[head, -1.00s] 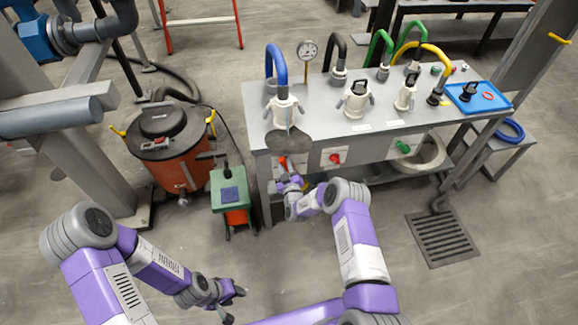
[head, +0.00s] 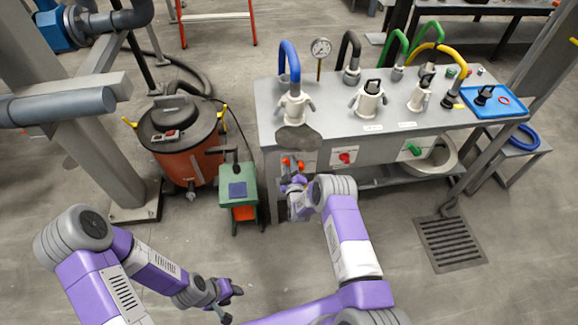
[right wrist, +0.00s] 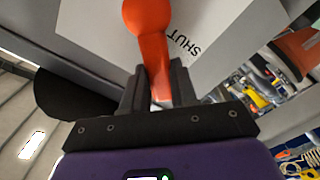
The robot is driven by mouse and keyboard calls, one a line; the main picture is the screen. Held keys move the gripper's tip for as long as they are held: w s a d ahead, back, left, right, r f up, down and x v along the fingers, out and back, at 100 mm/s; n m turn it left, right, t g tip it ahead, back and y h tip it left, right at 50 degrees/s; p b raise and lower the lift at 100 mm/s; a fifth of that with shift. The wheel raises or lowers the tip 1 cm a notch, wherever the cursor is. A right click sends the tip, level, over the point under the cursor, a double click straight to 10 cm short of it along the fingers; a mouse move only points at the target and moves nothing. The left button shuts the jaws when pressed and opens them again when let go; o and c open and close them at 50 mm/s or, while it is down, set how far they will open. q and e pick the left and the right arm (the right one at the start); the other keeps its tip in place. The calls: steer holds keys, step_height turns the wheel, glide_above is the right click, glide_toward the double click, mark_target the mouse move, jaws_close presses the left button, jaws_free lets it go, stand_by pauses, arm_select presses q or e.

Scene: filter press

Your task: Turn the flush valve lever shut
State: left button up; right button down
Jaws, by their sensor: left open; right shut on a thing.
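The orange flush valve lever (right wrist: 150,45) sits on the pale front panel, its round end at the top and its bar running down between my right gripper's fingers. The printed word SHUT (right wrist: 188,40) is to its right in the right wrist view. In the head view a little of the orange (head: 287,162) shows just beyond my right gripper (head: 293,182), at the bench's left front. That gripper (right wrist: 158,90) is shut on the lever and partly hides it. My left gripper (head: 231,298) is open and empty, low over the floor, away from the bench.
The grey bench (head: 330,117) carries hose fittings and a blue tray (head: 490,101). A grey-brown disc (head: 298,139) overhangs its front edge above my right gripper. A red knob (head: 345,157) is to the right. A green box (head: 238,190) and orange drum (head: 188,160) stand left.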

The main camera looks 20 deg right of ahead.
steer(key=shift+s+d+f, duration=0.1)
steer(key=shift+f, duration=0.05)
steer(key=c, duration=0.9)
jaws_free()
steer(key=s, duration=0.2)
steer(key=s+p, duration=0.1)
steer(key=s, duration=0.2)
steer(key=s+a+p, duration=0.1)
steer(key=s, duration=0.1)
steer(key=shift+s+a, duration=0.1)
steer(key=shift+s, duration=0.1)
